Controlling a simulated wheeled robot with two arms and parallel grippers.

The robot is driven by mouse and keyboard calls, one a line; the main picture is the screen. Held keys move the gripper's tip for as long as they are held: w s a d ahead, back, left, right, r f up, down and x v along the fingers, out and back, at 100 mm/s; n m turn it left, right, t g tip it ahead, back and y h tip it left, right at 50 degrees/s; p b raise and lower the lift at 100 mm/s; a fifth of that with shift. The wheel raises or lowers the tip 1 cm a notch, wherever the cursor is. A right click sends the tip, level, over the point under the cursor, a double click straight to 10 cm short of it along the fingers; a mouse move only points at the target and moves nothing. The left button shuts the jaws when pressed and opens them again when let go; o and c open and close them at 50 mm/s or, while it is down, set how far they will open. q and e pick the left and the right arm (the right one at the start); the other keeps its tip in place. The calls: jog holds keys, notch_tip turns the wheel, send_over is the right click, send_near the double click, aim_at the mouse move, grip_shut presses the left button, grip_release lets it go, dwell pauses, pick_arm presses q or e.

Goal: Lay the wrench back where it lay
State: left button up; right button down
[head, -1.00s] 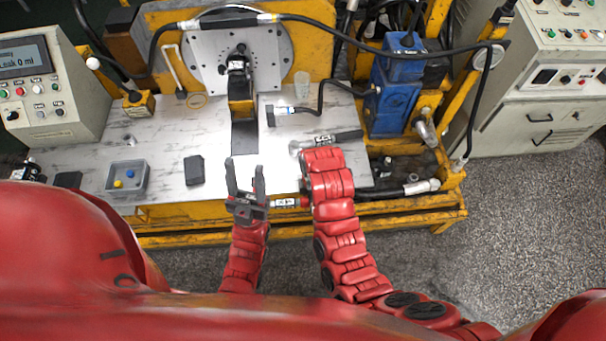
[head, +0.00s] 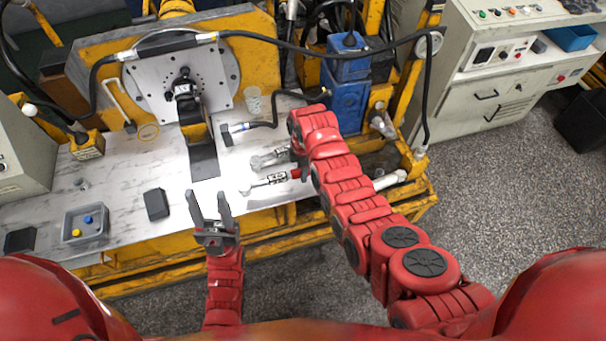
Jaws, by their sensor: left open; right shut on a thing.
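A wrench (head: 268,182) with a silver head, a pale label and a red part at its right end is held out over the front right of the metal worktop (head: 115,178). My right gripper (head: 302,170) is shut on its right end and is mostly hidden by my own red wrist. A second silver tool (head: 264,160) with a similar label lies on the worktop just behind it, its right part hidden by my arm. I cannot tell whether the held wrench touches the worktop. My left gripper (head: 208,200) is open and empty, fingers pointing up-picture near the front edge.
A grey tray (head: 87,239) with blue and yellow pieces and a black block (head: 156,204) are on the left. A flanged plate with a black motor part (head: 183,88) stands at the back. A blue unit (head: 347,95) and hoses are behind my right arm.

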jog(key=shift+w+d, duration=0.15)
jog(key=shift+f+p, duration=0.3)
jog(key=shift+f, duration=0.35)
jog(key=shift+f+b, duration=0.35)
jog(key=shift+f, duration=0.75)
jog(key=c, duration=0.5)
grip_release()
